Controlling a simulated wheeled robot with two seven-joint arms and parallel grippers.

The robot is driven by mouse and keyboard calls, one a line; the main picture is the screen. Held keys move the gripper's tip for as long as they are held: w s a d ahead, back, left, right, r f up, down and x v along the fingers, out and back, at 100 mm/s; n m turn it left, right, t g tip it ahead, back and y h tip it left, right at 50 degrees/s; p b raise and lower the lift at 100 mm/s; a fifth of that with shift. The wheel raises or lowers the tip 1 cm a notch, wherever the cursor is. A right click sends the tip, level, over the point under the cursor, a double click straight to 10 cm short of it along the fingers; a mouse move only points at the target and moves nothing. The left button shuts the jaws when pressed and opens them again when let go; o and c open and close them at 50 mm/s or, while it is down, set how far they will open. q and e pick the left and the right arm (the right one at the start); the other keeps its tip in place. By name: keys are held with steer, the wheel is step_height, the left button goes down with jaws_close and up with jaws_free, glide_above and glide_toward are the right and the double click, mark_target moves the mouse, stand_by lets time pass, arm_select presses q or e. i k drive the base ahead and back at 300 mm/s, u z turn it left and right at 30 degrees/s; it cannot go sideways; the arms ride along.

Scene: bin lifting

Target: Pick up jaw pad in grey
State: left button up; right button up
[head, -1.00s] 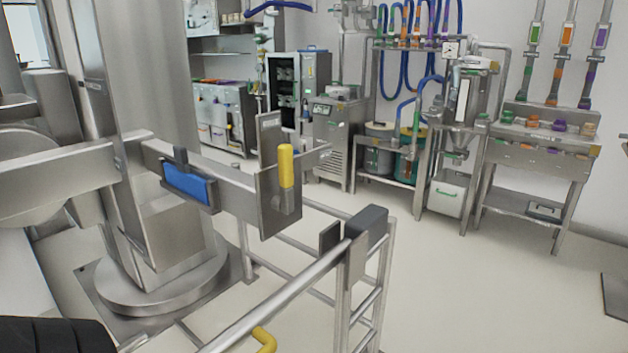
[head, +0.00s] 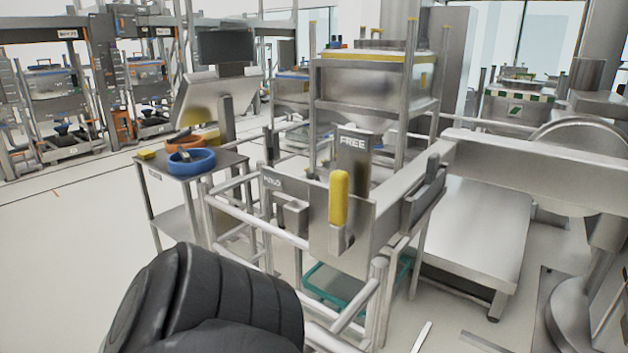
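A dark grey block (head: 433,168) stands against the side of the steel clamp arm (head: 540,165) at right of centre. A grey plate (head: 420,205) sits below it. I cannot tell for sure whether the block is the grey jaw pad. A smaller grey block (head: 292,212) is on the frame left of the yellow-handled lever (head: 339,198). Neither gripper is in view. A black ribbed part of my own arm fills the lower left and hides the floor and frame behind it.
Plates marked HOLD (head: 272,183) and FREE (head: 353,150) stand by the lever. A tubular rail frame (head: 262,228) surrounds the clamp. A side table (head: 160,172) holds blue (head: 192,163) and orange (head: 186,141) rings. Open floor lies at far left.

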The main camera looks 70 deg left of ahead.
mark_target(434, 179)
steer(key=u, duration=4.2)
steer(key=i, duration=2.25)
steer(key=z, duration=3.1)
